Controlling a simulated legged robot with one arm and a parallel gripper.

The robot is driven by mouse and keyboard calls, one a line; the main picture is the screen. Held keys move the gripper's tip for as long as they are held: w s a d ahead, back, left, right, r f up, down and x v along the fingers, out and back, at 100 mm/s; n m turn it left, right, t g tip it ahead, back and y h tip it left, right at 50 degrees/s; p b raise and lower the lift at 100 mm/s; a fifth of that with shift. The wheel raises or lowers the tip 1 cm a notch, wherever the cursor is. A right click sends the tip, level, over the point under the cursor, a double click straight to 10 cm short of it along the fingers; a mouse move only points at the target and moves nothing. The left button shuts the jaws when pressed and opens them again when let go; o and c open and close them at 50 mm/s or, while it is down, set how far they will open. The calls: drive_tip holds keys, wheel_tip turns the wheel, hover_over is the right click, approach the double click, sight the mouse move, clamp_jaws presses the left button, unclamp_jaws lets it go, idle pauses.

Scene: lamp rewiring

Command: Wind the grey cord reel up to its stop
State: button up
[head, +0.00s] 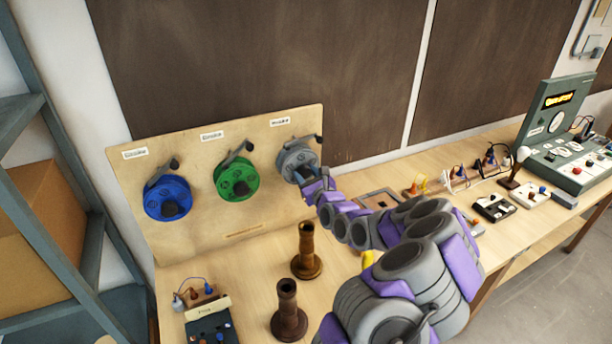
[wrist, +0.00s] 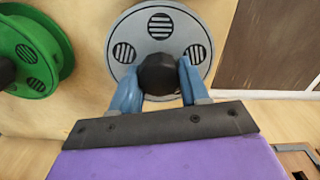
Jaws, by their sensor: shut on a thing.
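The grey cord reel (head: 297,155) is mounted on the right of an upright wooden board, partly hidden by my gripper in the head view. In the wrist view the grey reel (wrist: 162,28) fills the top middle, with slotted round vents on its face. My gripper (wrist: 158,78) has its two blue fingers on either side of a black knob (wrist: 158,72) at the lower part of the reel, shut on it. In the head view my gripper (head: 308,184) reaches the reel from the lower right.
A green reel (head: 237,178) and a blue reel (head: 168,198) hang left on the same board (head: 268,214). Two brown posts (head: 306,250) stand on the bench in front. Small switch boxes and a green console (head: 556,135) stand at right.

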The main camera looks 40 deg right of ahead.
drive_tip(key=shift+a+f, duration=0.1)
drive_tip(key=shift+f, duration=0.35)
drive_tip(key=o, duration=0.9)
drive_tip(key=shift+w, duration=0.1)
drive_tip(key=shift+o, duration=0.6)
drive_tip(key=shift+d+r, duration=0.1)
drive_tip(key=shift+d, duration=0.1)
drive_tip(key=shift+r, duration=0.15)
